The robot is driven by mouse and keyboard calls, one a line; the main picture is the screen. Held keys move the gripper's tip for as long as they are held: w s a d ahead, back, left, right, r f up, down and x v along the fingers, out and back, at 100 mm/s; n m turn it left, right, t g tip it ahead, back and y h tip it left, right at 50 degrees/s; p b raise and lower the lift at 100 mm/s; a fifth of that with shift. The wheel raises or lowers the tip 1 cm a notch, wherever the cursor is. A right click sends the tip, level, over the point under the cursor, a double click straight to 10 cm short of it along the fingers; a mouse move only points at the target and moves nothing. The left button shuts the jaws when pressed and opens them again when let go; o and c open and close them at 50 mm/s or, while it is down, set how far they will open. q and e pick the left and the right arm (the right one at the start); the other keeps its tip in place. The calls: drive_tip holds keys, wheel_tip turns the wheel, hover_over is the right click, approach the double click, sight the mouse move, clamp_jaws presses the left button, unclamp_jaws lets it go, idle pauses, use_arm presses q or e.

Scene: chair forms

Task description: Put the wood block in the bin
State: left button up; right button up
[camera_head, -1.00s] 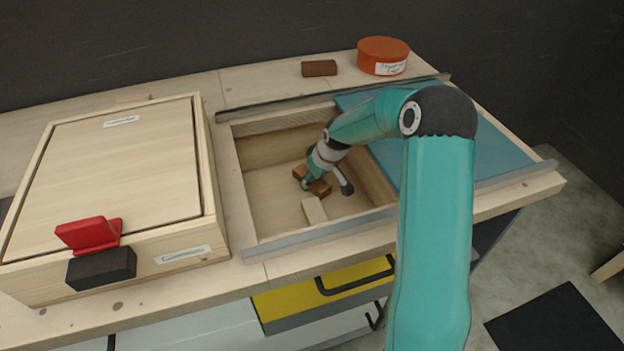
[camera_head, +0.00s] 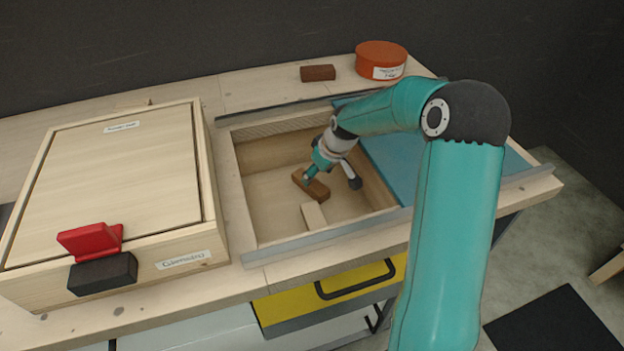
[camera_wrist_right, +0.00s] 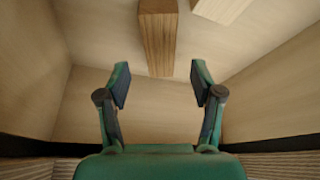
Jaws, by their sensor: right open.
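A brown wood block (camera_head: 312,187) lies on the floor of the open wooden bin (camera_head: 262,214), which is recessed in the bench. In the right wrist view the block (camera_wrist_right: 157,38) extends from the top edge, with its near end just beyond and between the fingertips. My right gripper (camera_head: 333,178) is open and empty inside the bin, close to the block's right side in the head view; the fingers (camera_wrist_right: 161,76) are apart with nothing between the pads. My left gripper is not in view.
A pale wood piece (camera_head: 313,215) also lies in the bin. A blue panel (camera_head: 412,172) lies to its right. A second brown block (camera_head: 318,72) and an orange round box (camera_head: 381,58) stand behind.

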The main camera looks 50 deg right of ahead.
drive_tip(key=v, duration=0.6)
drive_tip(key=shift+p, duration=0.3)
